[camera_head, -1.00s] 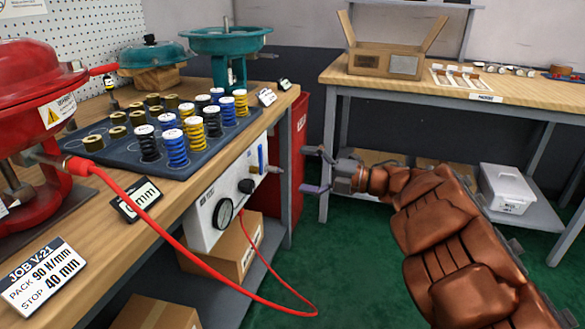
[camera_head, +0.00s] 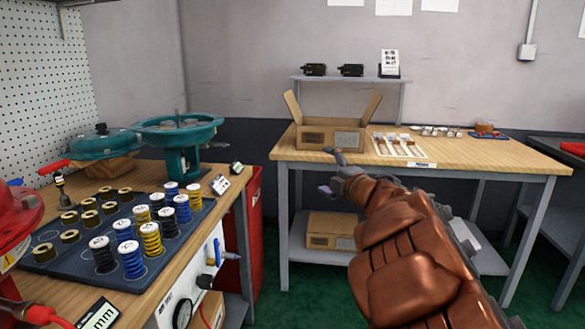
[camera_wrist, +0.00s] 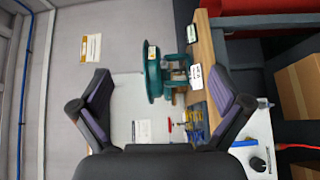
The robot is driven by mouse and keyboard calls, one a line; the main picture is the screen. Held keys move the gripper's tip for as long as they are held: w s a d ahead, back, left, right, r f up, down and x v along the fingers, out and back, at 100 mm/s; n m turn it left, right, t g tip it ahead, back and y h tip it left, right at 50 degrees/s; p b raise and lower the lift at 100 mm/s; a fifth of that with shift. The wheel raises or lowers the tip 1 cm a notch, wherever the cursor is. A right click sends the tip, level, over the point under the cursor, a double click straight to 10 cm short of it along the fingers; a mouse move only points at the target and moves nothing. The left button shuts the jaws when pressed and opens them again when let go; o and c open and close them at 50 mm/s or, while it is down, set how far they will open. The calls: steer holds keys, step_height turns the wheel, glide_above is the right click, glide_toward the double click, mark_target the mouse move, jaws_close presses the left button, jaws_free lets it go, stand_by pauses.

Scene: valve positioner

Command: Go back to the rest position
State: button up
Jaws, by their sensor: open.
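My gripper (camera_head: 333,173) is at the end of my copper-coloured arm in the head view, in front of the far table's left part. In the wrist view my gripper (camera_wrist: 160,105) shows two dark, purple-padded fingers spread wide with nothing between them in contact. Beyond them, sideways in that view, is the teal actuator body (camera_wrist: 155,73). The same teal actuator (camera_head: 180,135) stands on the left bench in the head view, apart from my gripper.
The left bench holds a dark tray (camera_head: 75,262) with several springs and brass pieces. A red housing (camera_head: 15,220) is at the left edge. The far table (camera_head: 450,150) carries an open cardboard box (camera_head: 332,135). Green floor (camera_head: 335,295) shows between them.

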steer(key=s+d+r+m+h+p, duration=0.3)
steer(key=d+r+m+h, duration=0.15)
steer(key=d, duration=0.25)
steer(key=s+d+r+m+g+h+p, duration=0.1)
steer(key=s+d+r+m+h+p, duration=0.25)
steer(key=d+m, duration=0.2)
steer(key=s+d+r+m+h+p, duration=0.25)
steer(key=d+m+h, duration=0.2)
steer(key=d, duration=0.25)
steer(key=s+d+f+m+g+h+p, duration=0.1)
steer(key=s+d+m+g+p, duration=0.15)
steer(key=s, duration=0.35)
steer(key=s+d+f+m+g+h+p, duration=0.1)
steer(key=s+d+f+m+g+p, duration=0.1)
steer(key=s+m+g+p, duration=0.3)
steer(key=s+a+f+g+y+p, duration=0.1)
steer(key=s+a+g+p, duration=0.3)
steer(key=s, duration=1.3)
steer(key=s+a+f+m+g+y+p, duration=0.1)
steer(key=s+a+g+y+p, duration=0.3)
steer(key=s+a, duration=0.6)
steer(key=s+g+p, duration=0.1)
steer(key=s, duration=0.6)
steer(key=shift+s+f+y+p, duration=0.15)
steer(key=shift+s+y+p, duration=0.1)
steer(key=shift+y+p, duration=0.15)
